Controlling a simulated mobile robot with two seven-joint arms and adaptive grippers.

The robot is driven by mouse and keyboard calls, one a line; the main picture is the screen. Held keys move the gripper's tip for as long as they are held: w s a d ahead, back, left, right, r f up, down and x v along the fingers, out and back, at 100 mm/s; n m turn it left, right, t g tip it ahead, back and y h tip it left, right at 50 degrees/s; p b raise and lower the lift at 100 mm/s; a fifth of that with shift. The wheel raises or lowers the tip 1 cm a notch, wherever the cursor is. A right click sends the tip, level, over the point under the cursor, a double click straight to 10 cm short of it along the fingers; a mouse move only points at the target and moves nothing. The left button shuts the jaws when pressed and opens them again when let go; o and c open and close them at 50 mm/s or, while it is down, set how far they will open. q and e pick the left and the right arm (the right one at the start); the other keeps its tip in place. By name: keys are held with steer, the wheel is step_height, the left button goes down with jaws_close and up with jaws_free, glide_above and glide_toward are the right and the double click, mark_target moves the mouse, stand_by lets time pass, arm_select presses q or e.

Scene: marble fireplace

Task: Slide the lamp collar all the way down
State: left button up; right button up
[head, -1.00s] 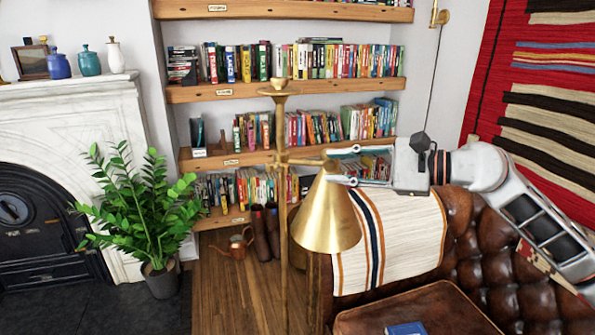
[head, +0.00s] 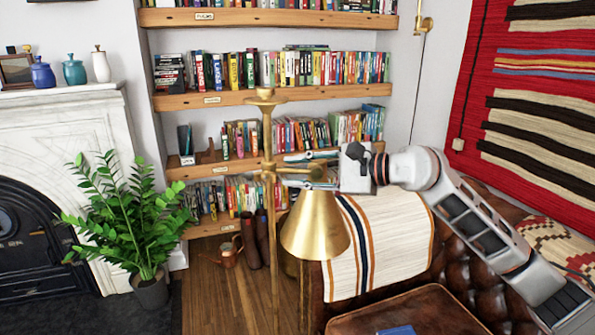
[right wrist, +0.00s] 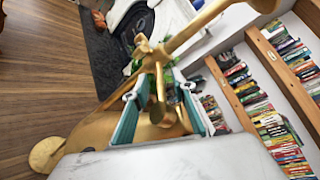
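The brass floor lamp has an upright pole (head: 275,250) and a cone shade (head: 315,228) hanging on its right. The lamp collar (head: 268,172) sits on the pole a little below the top cap and carries the short side arm of the shade. It also shows in the right wrist view (right wrist: 150,54). My right gripper (head: 297,168) comes in from the right, level with the collar and above the shade. In the right wrist view its teal-padded fingers (right wrist: 158,98) are spread on both sides of the brass side arm, with gaps showing. My left gripper is not in view.
A brown leather sofa (head: 450,270) with a striped throw (head: 385,240) stands right of the lamp. Bookshelves (head: 230,98) line the wall behind. A potted plant (head: 130,215) and a marble fireplace (head: 85,130) are on the left.

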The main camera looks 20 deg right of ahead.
mark_target(297, 211)
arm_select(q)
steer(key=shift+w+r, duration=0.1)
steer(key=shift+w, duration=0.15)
arm_select(e)
jaws_close()
